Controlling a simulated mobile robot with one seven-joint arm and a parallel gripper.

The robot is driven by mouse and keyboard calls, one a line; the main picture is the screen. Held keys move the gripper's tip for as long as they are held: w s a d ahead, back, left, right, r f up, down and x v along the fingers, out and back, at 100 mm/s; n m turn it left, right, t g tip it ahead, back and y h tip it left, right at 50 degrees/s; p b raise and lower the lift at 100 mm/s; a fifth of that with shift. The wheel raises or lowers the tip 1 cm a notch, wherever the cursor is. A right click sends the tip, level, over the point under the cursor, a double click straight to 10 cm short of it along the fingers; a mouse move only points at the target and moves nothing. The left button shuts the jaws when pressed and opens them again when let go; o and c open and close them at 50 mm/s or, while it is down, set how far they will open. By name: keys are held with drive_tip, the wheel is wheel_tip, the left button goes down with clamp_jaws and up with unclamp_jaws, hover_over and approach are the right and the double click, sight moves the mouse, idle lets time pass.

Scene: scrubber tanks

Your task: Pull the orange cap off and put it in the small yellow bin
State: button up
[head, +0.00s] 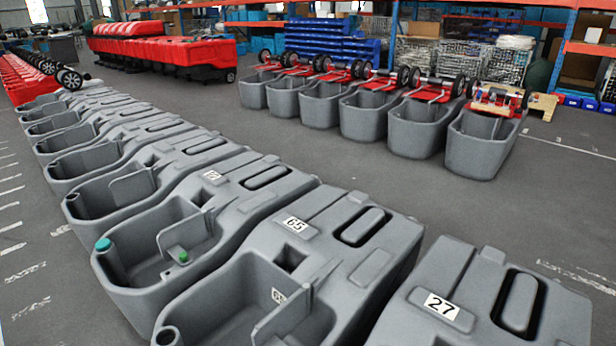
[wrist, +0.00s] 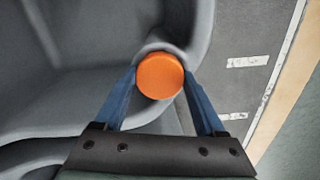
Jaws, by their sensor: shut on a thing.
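The round orange cap (wrist: 160,76) shows in the wrist view, at the corner of a grey tank (wrist: 75,60). My gripper (wrist: 160,80) has its two blue fingers on either side of the cap and is shut on it. The cap covers what lies beneath it, so I cannot tell whether it still sits on the tank's neck or is lifted off it. The orange cap and my gripper do not show in the head view. I see no small yellow bin in either view.
In the head view, a long row of grey tanks runs to the far left, with labels 65 (head: 295,224) and 27 (head: 441,306). Another tank row (head: 480,150) stands beyond clear floor (head: 430,200).

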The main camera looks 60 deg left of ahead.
drive_tip(key=shift+c, duration=1)
drive_tip(key=shift+r+p, duration=1.05)
drive_tip(key=shift+p, duration=0.15)
wheel_tip(320, 180, up, 6)
drive_tip(key=p, duration=0.6)
idle(0.4)
